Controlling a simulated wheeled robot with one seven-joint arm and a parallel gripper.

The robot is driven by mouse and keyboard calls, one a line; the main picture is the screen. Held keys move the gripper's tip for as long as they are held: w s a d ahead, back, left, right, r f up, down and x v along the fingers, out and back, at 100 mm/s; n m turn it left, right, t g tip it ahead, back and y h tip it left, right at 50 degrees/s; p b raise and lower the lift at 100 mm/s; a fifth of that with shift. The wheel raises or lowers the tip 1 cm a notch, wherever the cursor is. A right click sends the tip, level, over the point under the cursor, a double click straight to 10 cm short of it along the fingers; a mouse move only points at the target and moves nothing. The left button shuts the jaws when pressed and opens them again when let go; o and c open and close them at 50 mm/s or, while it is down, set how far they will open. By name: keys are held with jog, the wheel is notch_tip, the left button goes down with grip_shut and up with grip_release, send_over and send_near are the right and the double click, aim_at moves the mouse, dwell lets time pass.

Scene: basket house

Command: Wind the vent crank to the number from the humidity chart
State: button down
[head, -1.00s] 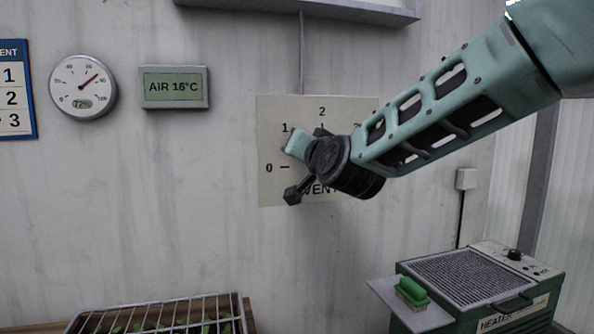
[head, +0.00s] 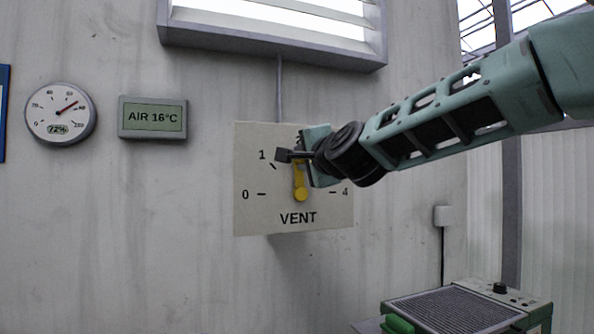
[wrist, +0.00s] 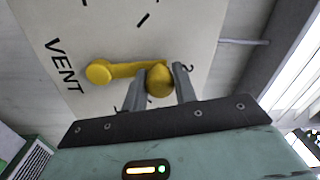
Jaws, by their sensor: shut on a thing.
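The yellow vent crank (head: 300,182) is mounted on a pale VENT dial plate (head: 256,212) on the wall. Its hub is low on the plate and its arm points about straight up, toward the top of the scale. Marks 0, 1 and 4 are readable; the top and upper right marks are hidden behind my gripper (head: 297,157). In the wrist view, the crank (wrist: 124,70) has its round knob between the two fingers of my gripper (wrist: 160,84), which is shut on it. The round humidity gauge (head: 60,114) reads 72%.
Only the edge of a blue-framed chart (head: 3,112) shows at far left. An AIR 16°C display (head: 153,117) hangs beside the gauge. A window (head: 275,40) is above the dial.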

jog(key=shift+w+d+m+b, duration=0.1)
jog(key=shift+d+m+b, duration=0.2)
jog(key=shift+d+m, duration=0.1)
dwell(0.3)
jog(key=c, duration=1.1)
grip_release()
jog(key=v, duration=1.7)
jog(key=shift+d+f+b, duration=0.15)
jog(key=shift+b, duration=0.2)
